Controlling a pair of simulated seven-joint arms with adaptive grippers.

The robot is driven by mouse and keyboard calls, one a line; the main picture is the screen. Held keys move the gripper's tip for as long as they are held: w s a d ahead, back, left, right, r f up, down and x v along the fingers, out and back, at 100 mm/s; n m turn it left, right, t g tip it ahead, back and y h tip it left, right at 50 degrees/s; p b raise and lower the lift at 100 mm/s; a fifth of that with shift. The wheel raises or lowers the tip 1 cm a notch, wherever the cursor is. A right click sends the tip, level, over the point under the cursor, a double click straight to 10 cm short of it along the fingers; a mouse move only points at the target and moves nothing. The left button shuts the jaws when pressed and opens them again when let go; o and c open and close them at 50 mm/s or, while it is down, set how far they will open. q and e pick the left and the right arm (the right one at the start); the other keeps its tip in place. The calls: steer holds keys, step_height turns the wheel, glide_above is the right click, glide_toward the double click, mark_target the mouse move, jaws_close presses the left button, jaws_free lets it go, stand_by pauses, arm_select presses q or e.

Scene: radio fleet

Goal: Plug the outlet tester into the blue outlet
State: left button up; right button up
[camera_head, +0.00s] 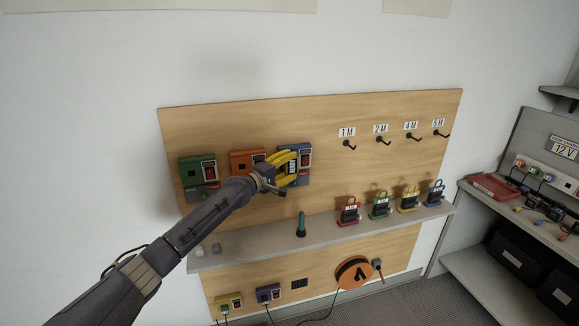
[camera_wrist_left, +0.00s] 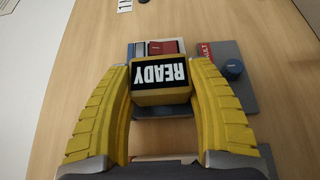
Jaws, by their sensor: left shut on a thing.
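The outlet tester (camera_wrist_left: 160,95) is a small yellow block with a black screen reading READY, which appears upside down in the left wrist view. My left gripper (camera_head: 290,162), with yellow ribbed fingers (camera_wrist_left: 115,105), is shut on the tester's sides. It holds the tester in front of the blue outlet (camera_head: 305,178), the rightmost of three outlets on the wooden board. The sockets are hidden, and I cannot tell whether the prongs are in. My right gripper is not in view.
An orange outlet (camera_head: 243,162) and a green outlet (camera_head: 197,170) sit left of the blue one. A grey shelf (camera_head: 270,245) below holds a teal-topped object (camera_head: 301,225) and several colored padlock-like devices. Hooks are at upper right; an orange reel (camera_head: 353,273) hangs below.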

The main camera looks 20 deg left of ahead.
arm_select(q)
steer(key=shift+w, duration=0.1)
stand_by(0.4)
steer(key=o, duration=1.2)
steer(key=shift+a, duration=0.1)
steer(key=v, duration=1.2)
